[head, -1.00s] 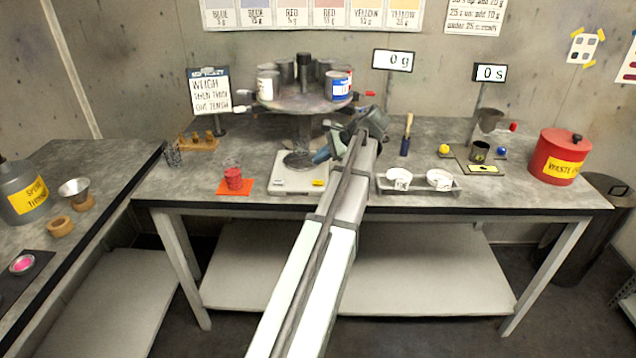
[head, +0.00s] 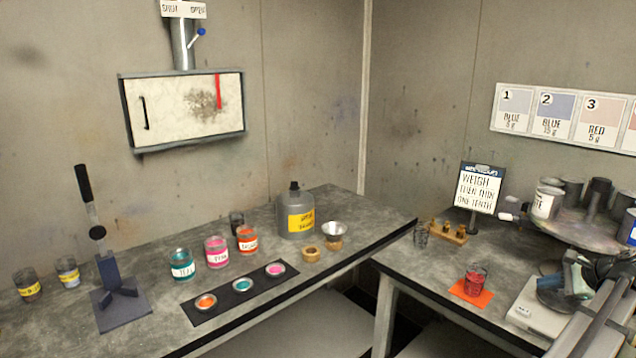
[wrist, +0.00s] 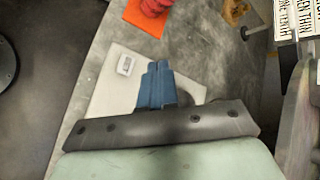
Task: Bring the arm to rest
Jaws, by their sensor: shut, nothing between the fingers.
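My gripper (wrist: 157,82) shows in the wrist view as blue fingers closed together with nothing between them. It is over or just beside the white scale (wrist: 112,85); its height above the scale is hard to judge. In the head view my arm enters at the lower right edge, with the scale (head: 530,314) partly hidden beneath it. A red cup (head: 476,281) stands on an orange mat (head: 458,290) left of the scale, clear of my gripper.
The turntable (head: 562,228) with cans stands behind my arm. A sign (head: 481,188) and a wooden rack (head: 450,232) stand on the right bench. The left bench holds jars, a black strip (head: 222,309) with lids, a grey thinner jug (head: 296,215) and a dark stand (head: 110,285).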

